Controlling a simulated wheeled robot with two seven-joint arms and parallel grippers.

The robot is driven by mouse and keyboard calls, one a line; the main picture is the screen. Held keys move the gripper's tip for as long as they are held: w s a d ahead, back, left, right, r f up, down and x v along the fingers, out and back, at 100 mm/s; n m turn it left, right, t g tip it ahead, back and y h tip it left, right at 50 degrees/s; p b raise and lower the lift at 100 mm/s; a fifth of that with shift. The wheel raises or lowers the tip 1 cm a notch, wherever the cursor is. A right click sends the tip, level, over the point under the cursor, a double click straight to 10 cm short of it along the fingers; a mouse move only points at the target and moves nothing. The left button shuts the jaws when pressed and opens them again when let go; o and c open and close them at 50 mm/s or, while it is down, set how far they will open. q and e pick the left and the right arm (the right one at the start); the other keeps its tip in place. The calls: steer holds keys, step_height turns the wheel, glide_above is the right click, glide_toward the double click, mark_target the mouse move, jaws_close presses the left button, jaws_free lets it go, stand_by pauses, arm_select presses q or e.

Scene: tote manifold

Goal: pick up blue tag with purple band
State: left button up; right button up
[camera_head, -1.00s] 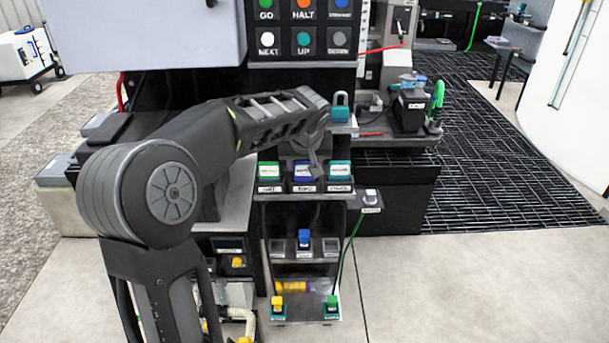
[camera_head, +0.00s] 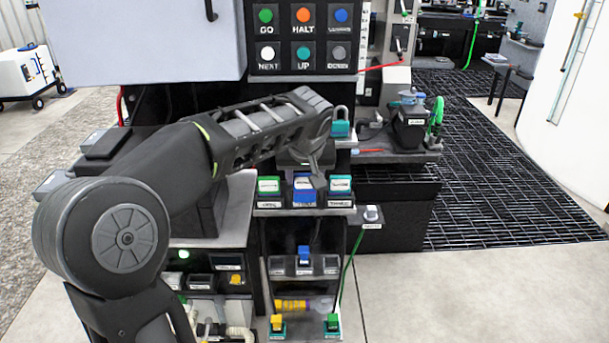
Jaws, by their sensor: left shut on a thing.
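The blue tag (camera_head: 303,188) is the middle one of three tags in a row on a dark shelf, between a green tag (camera_head: 268,185) and a teal tag (camera_head: 340,184). It has a pale face and now overlaps the label below it. A purple band cannot be made out. My left gripper (camera_head: 316,172) reaches in from the left above the row, pointing down, its fingers shut on the blue tag. Part of the grip is hidden by the gripper itself. My right gripper is not in view.
A teal padlock (camera_head: 341,128) stands close behind my left wrist. A button panel (camera_head: 302,78) hangs above the arm. Below are a lower shelf with a blue piece (camera_head: 304,255) and a yellow cylinder (camera_head: 291,306). Open floor (camera_head: 480,290) lies at the right.

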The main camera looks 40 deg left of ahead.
arm_select(q)
steer(key=s+d+b, duration=0.2)
steer(key=s+d, duration=0.6)
steer(key=s, duration=0.3)
steer(key=shift+s+d+b, duration=0.15)
steer(key=shift+d+b, duration=0.1)
steer(key=shift+b, duration=0.15)
steer(key=w+d+f+m+h, duration=0.1)
steer(key=w+d+f+m, duration=0.1)
steer(key=f, duration=0.5)
steer(key=w+d+f+m+t+h, duration=0.1)
steer(key=w+d+f+m, duration=0.2)
steer(key=d+f, duration=0.3)
steer(key=w+d+f+m+h, duration=0.2)
steer(key=w+d+f, duration=0.2)
steer(key=f, duration=0.5)
steer(key=shift+w+d, duration=0.35)
steer(key=shift+w, duration=0.15)
steer(key=shift+a+r, duration=0.1)
